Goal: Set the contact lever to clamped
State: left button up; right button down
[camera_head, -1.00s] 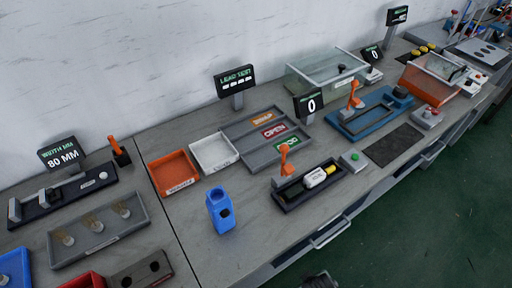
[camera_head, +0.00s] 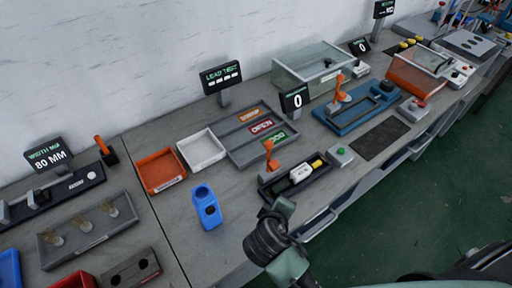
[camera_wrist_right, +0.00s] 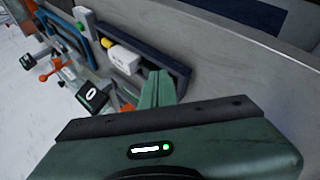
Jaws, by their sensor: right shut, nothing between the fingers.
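An orange lever (camera_head: 270,154) stands raised, tilted slightly, at the left end of a dark fixture (camera_head: 272,190). A white plug with a yellow end (camera_head: 301,172) lies in that fixture; it also shows in the right wrist view (camera_wrist_right: 122,58). A second orange lever (camera_head: 340,86) stands raised on a blue fixture (camera_head: 348,124) farther back. My right gripper (camera_head: 286,206) is just in front of the dark fixture, apart from the near lever. In the right wrist view its green fingers (camera_wrist_right: 158,88) are shut and empty, partly covering the fixture. My left gripper is out of view.
A green-button box (camera_head: 342,155) and a dark mat (camera_head: 380,140) lie to the fixture's right. A blue holder (camera_head: 206,208) stands to its left. A display reading 0 (camera_head: 297,100) and a sorting tray (camera_head: 237,146) are behind. Bare bench lies around the blue holder.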

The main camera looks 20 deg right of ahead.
jog(key=w+a+r+n+t+h, duration=0.1)
jog(key=w+a+r+n+t, duration=0.5)
jog(key=w+a+r, duration=0.3)
jog(key=shift+a+r+n+t+h, duration=0.3)
jog(key=shift+a+n+t, duration=0.15)
jog(key=shift+n, duration=0.15)
jog(key=p, duration=0.6)
send_over(269, 159)
jog(key=a, duration=0.3)
jog(key=f, duration=0.1)
jog(key=shift+w+a+f, duration=0.15)
jog(key=shift+w, duration=0.05)
